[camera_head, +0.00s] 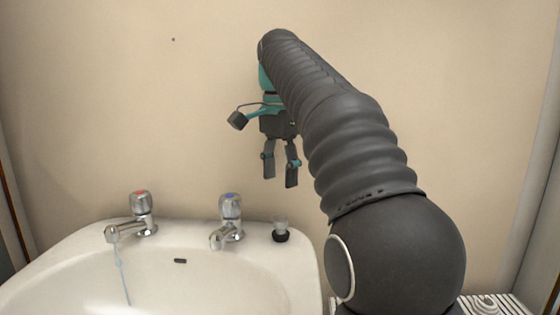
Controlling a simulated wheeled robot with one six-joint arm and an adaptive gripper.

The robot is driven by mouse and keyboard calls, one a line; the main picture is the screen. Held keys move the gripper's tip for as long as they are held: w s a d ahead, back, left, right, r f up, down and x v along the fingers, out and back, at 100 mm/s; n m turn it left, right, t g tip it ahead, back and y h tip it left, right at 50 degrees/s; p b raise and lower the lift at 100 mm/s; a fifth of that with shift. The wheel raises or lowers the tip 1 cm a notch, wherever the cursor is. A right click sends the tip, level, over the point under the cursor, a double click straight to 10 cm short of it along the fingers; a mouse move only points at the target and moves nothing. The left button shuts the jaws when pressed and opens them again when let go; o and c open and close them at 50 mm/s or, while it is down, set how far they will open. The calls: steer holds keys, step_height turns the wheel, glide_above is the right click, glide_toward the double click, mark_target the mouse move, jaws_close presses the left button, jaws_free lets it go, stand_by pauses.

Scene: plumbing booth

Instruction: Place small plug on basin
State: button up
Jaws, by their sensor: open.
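The basin (60,262) is white and fills the lower left of the head view. A small plug (281,235), dark at the bottom with a clear or grey top, sits on the basin's back rim at the right, beside the blue-marked tap. My gripper (280,182) points down in front of the wall, above the plug and apart from it. Its two fingers are open with nothing between them.
A red-marked tap (137,217) and a blue-marked tap (229,220) stand on the back rim. A thin bluish streak (122,270) runs below the red-marked tap. A dark overflow slot (180,261) is in the basin's back wall.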

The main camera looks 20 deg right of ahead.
steer(key=shift+r, duration=0.8)
